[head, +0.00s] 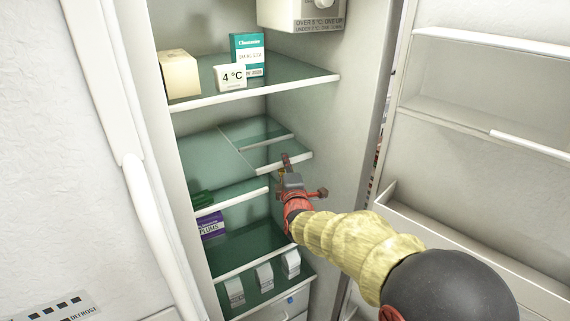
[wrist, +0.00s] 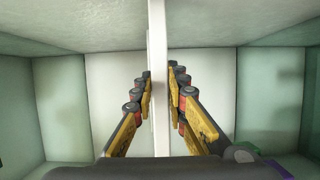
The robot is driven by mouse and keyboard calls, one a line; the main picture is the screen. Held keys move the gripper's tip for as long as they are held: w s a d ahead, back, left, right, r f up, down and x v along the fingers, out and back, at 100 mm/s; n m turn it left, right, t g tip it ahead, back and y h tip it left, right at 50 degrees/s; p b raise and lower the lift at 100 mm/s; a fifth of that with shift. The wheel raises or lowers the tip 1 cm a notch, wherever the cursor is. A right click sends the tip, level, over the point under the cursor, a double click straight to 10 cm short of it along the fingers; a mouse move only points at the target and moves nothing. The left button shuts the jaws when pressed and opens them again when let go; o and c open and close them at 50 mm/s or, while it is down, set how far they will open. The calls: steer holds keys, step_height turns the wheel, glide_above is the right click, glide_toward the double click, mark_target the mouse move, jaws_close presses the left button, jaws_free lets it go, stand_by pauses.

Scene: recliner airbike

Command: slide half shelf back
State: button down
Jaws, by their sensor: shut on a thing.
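The half shelf is a green glass panel with a white front edge (head: 268,167), at mid height on the right side of the open fridge. My gripper (head: 286,166) is at this front edge, toward its right part, and shut on it. In the wrist view the edge (wrist: 158,50) shows as a thin white upright strip. The yellow and dark fingers of my gripper (wrist: 159,95) stand on both sides of it. My gripper and wrist hide part of the edge and what lies just below it.
The shelf above (head: 260,90) holds a cream block (head: 179,74), a 4 °C box (head: 230,78) and a teal box (head: 248,52). Below are a purple box (head: 210,226) and several small white cartons (head: 264,276). The fridge's right wall (head: 345,130) stands close to my arm; the open door (head: 480,100) is at right.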

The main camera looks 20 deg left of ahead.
mark_target(278, 155)
steer(key=shift+f, duration=0.1)
steer(key=shift+w+a, duration=1.45)
steer(key=shift+a, duration=0.25)
steer(key=c, duration=1.8)
jaws_free()
steer(key=shift+o, duration=0.2)
